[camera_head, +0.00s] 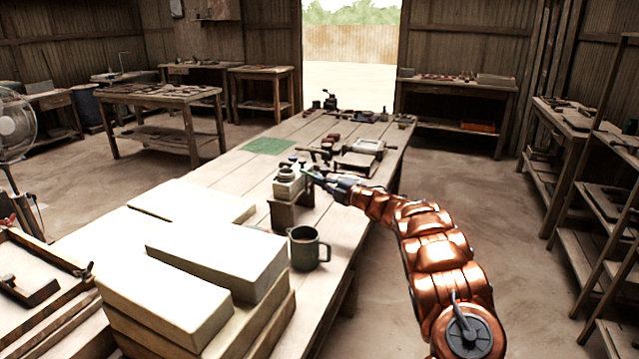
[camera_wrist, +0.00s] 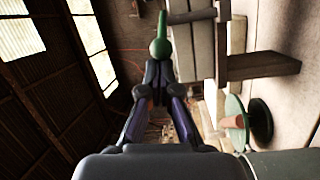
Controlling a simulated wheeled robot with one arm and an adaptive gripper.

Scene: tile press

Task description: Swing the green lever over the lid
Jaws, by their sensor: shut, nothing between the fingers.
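The green lever (camera_wrist: 161,35) shows in the wrist view as a slim tapered handle with a rounded wider end, just beyond my fingertips. My gripper (camera_wrist: 158,72) has its fingers together with nothing held between them. The fingertips are right at the lever's rounded end; I cannot tell whether they touch it. In the head view my gripper (camera_head: 314,178) is at the right side of the small pale press (camera_head: 289,182), which stands on a wooden block (camera_head: 284,217). The lever and the lid cannot be made out clearly in the head view.
A dark mug (camera_head: 304,251) stands on the bench (camera_head: 235,178) in front of the press. Large pale slabs (camera_head: 215,255) fill the near left. A green mat (camera_head: 268,145) lies behind, with tools and a pale tray (camera_head: 368,147) farther right. Open floor lies to the right.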

